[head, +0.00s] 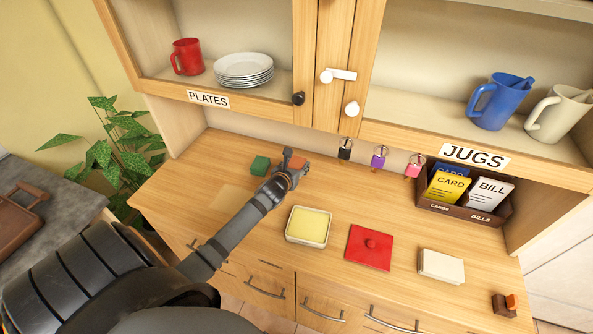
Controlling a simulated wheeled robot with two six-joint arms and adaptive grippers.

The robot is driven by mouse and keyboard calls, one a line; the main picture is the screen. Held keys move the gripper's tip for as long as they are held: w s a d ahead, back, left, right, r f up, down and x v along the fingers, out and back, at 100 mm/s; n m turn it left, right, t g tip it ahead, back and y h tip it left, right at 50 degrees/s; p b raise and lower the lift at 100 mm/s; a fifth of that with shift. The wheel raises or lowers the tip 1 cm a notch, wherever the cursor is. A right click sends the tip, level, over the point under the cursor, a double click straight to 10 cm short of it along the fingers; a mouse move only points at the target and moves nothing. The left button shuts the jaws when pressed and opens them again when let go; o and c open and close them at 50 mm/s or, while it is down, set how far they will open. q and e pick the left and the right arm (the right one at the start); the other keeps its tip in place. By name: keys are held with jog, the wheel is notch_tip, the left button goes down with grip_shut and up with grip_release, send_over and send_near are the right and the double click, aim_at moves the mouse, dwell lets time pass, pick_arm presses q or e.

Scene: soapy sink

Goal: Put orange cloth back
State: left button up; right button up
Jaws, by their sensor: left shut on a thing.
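The orange cloth (298,162) shows as a small folded orange patch at the tips of my left gripper (291,164). The gripper is shut on it, over the back of the wooden counter (335,195). The fingers hide part of the cloth, and I cannot tell whether it touches the counter. A green folded piece (260,165) lies just left of the gripper. My right gripper is not in view.
A yellow-filled tub (308,226), red lidded square (369,247), white stack (441,265) and small brown-and-orange item (504,304) line the front. A card box (464,203) stands right.

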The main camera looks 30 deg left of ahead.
pick_arm(q)
jog(key=shift+w+a+f, duration=0.15)
jog(key=shift+f, duration=0.1)
notch_tip(320, 180, down, 3)
jog(key=shift+w+a+r, duration=0.1)
jog(key=shift+f, duration=0.3)
jog(key=shift+f, duration=0.15)
jog(key=o, duration=1.2)
